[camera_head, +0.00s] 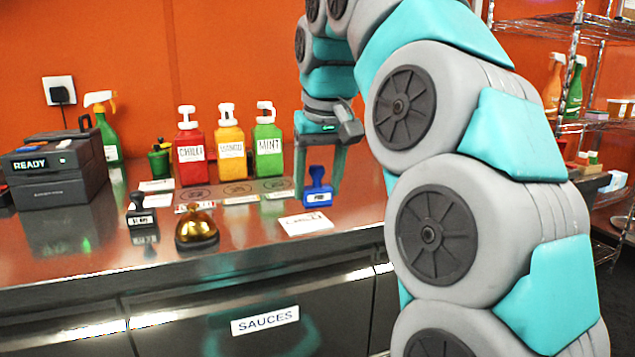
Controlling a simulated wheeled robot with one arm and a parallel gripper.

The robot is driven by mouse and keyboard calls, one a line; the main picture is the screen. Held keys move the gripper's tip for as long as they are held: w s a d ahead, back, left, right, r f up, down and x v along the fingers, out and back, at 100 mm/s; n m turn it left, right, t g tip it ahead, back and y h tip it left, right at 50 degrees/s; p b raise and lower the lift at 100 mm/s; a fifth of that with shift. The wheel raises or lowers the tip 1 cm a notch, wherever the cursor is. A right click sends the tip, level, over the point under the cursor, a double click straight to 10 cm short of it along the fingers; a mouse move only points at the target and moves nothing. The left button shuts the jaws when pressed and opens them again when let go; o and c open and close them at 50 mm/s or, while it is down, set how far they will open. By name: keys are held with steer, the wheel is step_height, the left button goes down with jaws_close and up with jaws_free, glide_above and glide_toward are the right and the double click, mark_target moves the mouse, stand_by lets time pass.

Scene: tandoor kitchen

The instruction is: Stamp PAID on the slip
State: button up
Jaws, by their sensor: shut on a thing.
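A blue stamp (318,195) with a white label that seems to read PAID is upright near the counter's right part. My gripper (318,178) points down with one teal finger on each side of the stamp's handle and is shut on it. I cannot tell whether the stamp's base touches the counter. A white slip (305,224) with small dark lettering lies flat on the counter, just in front of the stamp and slightly left. The stamp appears beside the slip, not over it.
A black stamp (140,211) and a brass bell (197,228) stand left of the slip. Red (190,150), yellow (231,145) and green (268,145) sauce bottles stand behind. A dark machine reading READY (48,165) is at far left. A wire shelf (595,110) is at right.

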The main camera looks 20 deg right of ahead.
mark_target(311, 186)
steer(key=c, duration=0.3)
steer(key=o, duration=0.6)
steer(key=shift+c, duration=0.2)
steer(key=c, duration=0.4)
steer(key=shift+w+a+f+b, duration=0.2)
steer(key=shift+w+f+b, duration=0.3)
steer(key=shift+f, duration=0.45)
steer(key=shift+w+a+f+b, duration=0.15)
steer(key=shift+w+f+b, duration=0.15)
steer(key=shift+w+f, duration=0.45)
steer(key=shift+s+f, duration=0.15)
steer(key=shift+s, duration=0.05)
steer(key=shift+f+b, duration=0.3)
steer(key=shift+f, duration=0.3)
